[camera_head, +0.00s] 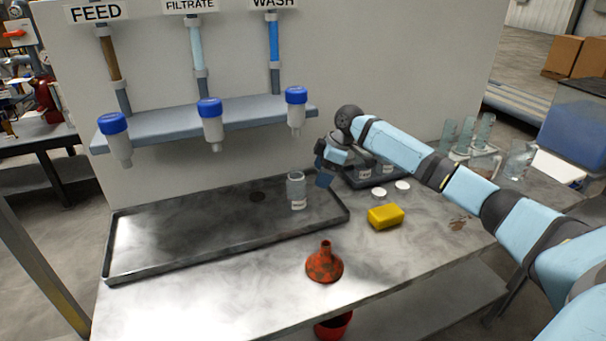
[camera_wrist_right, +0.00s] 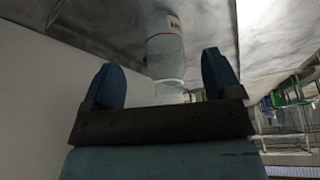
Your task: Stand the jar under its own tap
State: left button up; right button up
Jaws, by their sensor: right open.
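A clear glass jar (camera_head: 297,188) with a white label stands upright at the right end of the shallow dark tray (camera_head: 130,268). Three blue-capped taps hang from a shelf above: feed (camera_head: 116,138), filtrate (camera_head: 211,122) and wash (camera_head: 295,110). The jar is roughly below the wash tap. My right gripper (camera_head: 322,176) is open just right of the jar. In the right wrist view the jar (camera_wrist_right: 165,50) shows between and beyond the open fingers (camera_wrist_right: 163,80); its label is only partly readable. No grip on it shows. My left gripper is out of view.
A yellow sponge (camera_head: 385,216), white lids (camera_head: 403,185) and an orange funnel (camera_head: 325,265) lie on the bench. A small dark tray (camera_head: 384,178) with labelled jars is behind my right arm. Glassware (camera_head: 465,137) stands farther right. The tray's left and middle are clear.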

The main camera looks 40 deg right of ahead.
jog(key=s+d, duration=0.3)
jog(key=d, duration=0.2)
jog(key=shift+s, duration=0.35)
